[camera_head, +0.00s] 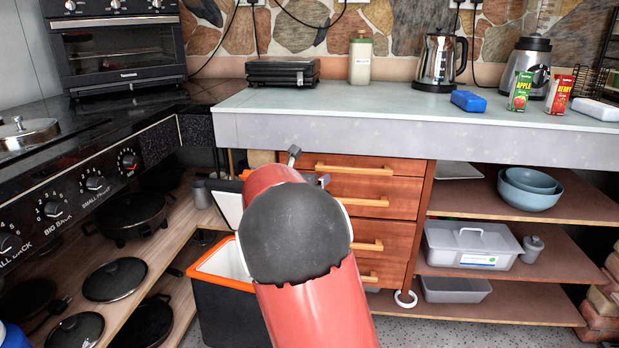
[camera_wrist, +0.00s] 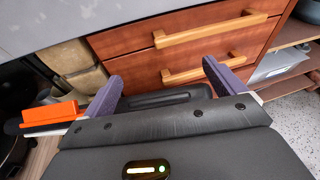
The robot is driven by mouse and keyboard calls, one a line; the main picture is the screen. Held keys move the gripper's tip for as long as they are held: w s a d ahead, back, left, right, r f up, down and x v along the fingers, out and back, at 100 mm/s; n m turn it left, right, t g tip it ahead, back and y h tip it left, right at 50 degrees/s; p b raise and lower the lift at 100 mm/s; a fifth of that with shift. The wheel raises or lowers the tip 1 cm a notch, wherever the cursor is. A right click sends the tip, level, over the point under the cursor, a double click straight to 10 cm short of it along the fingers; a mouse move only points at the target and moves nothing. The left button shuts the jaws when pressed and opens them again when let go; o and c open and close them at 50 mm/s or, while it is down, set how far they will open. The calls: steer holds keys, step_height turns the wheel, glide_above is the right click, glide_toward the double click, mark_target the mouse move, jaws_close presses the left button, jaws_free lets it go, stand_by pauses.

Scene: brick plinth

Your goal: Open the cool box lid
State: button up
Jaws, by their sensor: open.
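The cool box (camera_head: 232,318) is black with an orange rim and stands on the floor left of the drawers. Its white inside shows beside my red arm. Its lid (camera_head: 228,203) stands raised at the back of the box, white inner face showing, so the box is open. An orange edge with white and black parts, apparently the lid (camera_wrist: 50,114), shows left of my fingers in the wrist view. My gripper (camera_wrist: 161,72) is open, its purple fingers apart in front of the drawers. A dark surface lies between them; I cannot tell whether they touch it. My arm hides most of the gripper in the head view.
Wooden drawers (camera_head: 365,190) with bar handles stand close behind my gripper. The worktop (camera_head: 420,112) overhangs them. The stove (camera_head: 75,190) and a low shelf with pans are on the left. Open shelves (camera_head: 530,260) stand right. Grey floor is clear at the lower right.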

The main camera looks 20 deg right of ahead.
steer(key=shift+v, duration=0.9)
steer(key=shift+d+r, duration=0.1)
steer(key=shift+r, duration=0.05)
